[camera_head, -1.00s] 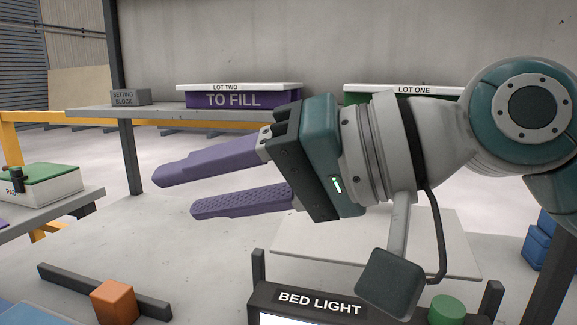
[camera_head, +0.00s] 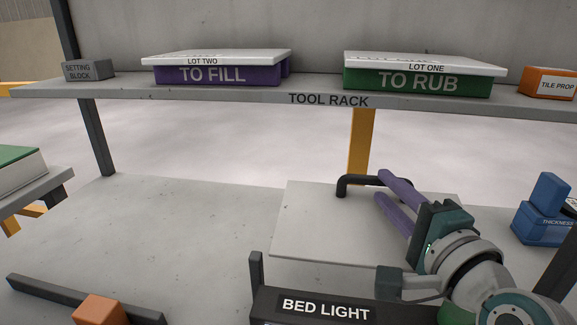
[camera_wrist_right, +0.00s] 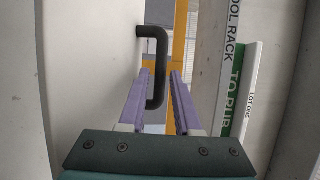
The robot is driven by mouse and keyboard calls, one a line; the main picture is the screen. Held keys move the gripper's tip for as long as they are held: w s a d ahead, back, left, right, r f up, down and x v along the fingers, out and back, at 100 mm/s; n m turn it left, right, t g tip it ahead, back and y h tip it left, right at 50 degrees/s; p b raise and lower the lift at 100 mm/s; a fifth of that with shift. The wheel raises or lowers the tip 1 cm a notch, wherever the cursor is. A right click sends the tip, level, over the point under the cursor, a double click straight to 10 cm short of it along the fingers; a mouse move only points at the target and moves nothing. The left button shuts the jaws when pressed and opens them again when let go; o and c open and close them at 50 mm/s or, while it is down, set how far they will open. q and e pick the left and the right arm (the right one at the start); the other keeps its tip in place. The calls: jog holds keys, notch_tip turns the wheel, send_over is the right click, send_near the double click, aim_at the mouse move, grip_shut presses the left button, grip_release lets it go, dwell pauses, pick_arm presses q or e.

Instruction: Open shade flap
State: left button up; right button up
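The shade flap (camera_head: 300,235) is a pale flat panel lying over the slab, with a black bar handle (camera_head: 350,181) near its far edge. My right gripper (camera_head: 379,184) comes in from the lower right, its two purple fingers apart. My left gripper is not in view.
The tool rack shelf (camera_head: 230,92) at the back bears a purple bin (camera_head: 216,75), a green bin (camera_head: 417,82), a setting block (camera_head: 88,70) and an orange tile prop (camera_head: 550,83). Blue blocks (camera_head: 543,222) stand at right. The bed light box (camera_head: 325,308) lies in front.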

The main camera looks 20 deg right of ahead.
aim_at(379, 184)
jog(key=shift+w+d, duration=0.2)
jog(key=shift+w, duration=1.65)
grip_shut()
